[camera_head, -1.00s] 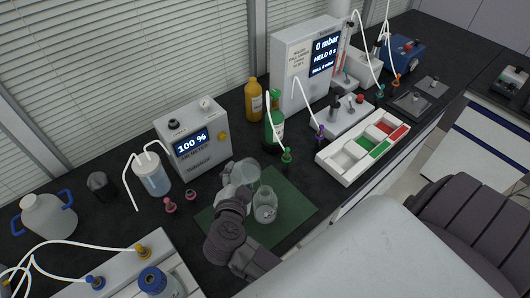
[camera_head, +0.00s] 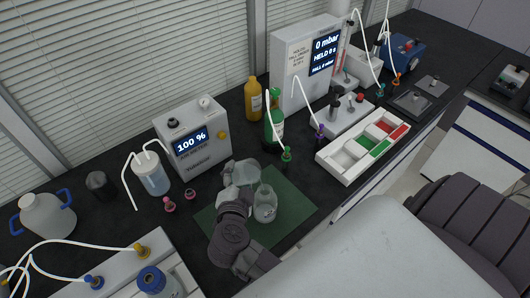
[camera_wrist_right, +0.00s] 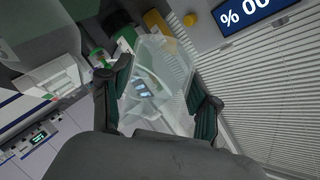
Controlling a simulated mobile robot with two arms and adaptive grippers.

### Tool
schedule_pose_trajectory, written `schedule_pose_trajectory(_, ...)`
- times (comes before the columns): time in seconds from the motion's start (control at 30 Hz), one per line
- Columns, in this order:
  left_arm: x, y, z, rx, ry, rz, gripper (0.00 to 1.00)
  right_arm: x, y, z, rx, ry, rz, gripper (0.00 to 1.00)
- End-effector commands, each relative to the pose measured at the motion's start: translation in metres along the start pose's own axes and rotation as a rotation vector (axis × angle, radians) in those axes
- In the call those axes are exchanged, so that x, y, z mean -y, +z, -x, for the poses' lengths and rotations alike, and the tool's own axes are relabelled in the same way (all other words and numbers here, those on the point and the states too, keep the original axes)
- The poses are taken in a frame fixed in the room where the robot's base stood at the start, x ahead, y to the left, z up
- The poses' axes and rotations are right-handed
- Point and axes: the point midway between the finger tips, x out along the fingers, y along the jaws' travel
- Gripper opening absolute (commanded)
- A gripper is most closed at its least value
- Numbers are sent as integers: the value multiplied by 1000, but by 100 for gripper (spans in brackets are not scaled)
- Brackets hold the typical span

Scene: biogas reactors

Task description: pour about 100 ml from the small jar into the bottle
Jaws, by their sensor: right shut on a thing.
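A clear glass small jar (camera_head: 243,171) is held above the green mat, tilted toward the bottle. My right gripper (camera_head: 236,188) is shut around its sides. In the right wrist view the jar (camera_wrist_right: 160,75) sits between the two dark green finger pads and looks see-through; I cannot tell its liquid level. The clear glass bottle (camera_head: 265,207) stands upright on the mat, just to the right of my right gripper and below the jar's right side. I cannot tell whether liquid is flowing between them. My left gripper does not show.
The green mat (camera_head: 293,207) lies on the black bench. A green bottle (camera_head: 274,128) and an amber bottle (camera_head: 253,99) stand behind it. A white divided tray (camera_head: 338,167) lies to the right, and a box reading 100 % (camera_head: 196,150) stands behind left.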

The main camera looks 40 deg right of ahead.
Motion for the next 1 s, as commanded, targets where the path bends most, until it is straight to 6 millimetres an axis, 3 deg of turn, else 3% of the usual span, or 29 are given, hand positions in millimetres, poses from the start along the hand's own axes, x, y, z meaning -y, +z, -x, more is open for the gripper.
schedule_pose_trajectory(1.0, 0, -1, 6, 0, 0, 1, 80, 4, -2, 1, 0, -40, -78, 13)
